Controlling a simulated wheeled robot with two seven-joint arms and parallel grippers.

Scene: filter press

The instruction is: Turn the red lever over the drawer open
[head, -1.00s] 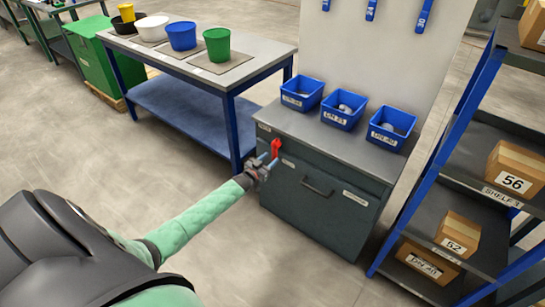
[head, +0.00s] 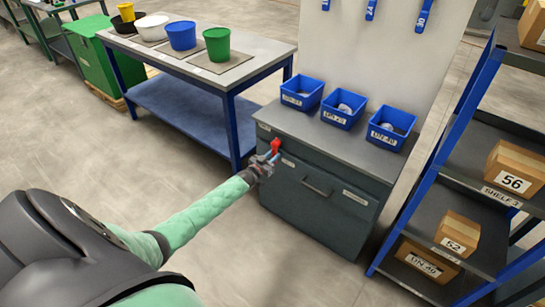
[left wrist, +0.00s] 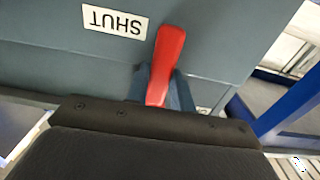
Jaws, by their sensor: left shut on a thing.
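The red lever (head: 275,146) sits on the upper left front of the dark grey cabinet, above and left of the drawer handle (head: 317,188). My left gripper (head: 268,158) is at the lever, its arm reaching in from the lower left. In the left wrist view the red lever (left wrist: 168,60) stands between the two blue-grey fingers, which are shut on its near end. Its far end sticks out past the fingertips and leans slightly right. A SHUT label (left wrist: 115,20), upside down, is left of the lever. The lever's pivot is hard to make out. My right gripper is not in view.
Three blue bins (head: 343,110) stand on the cabinet top (head: 295,122). A blue-framed workbench (head: 215,75) with buckets is on the left. A shelf rack (head: 473,161) with cardboard boxes stands on the right. The floor in front of the cabinet is clear.

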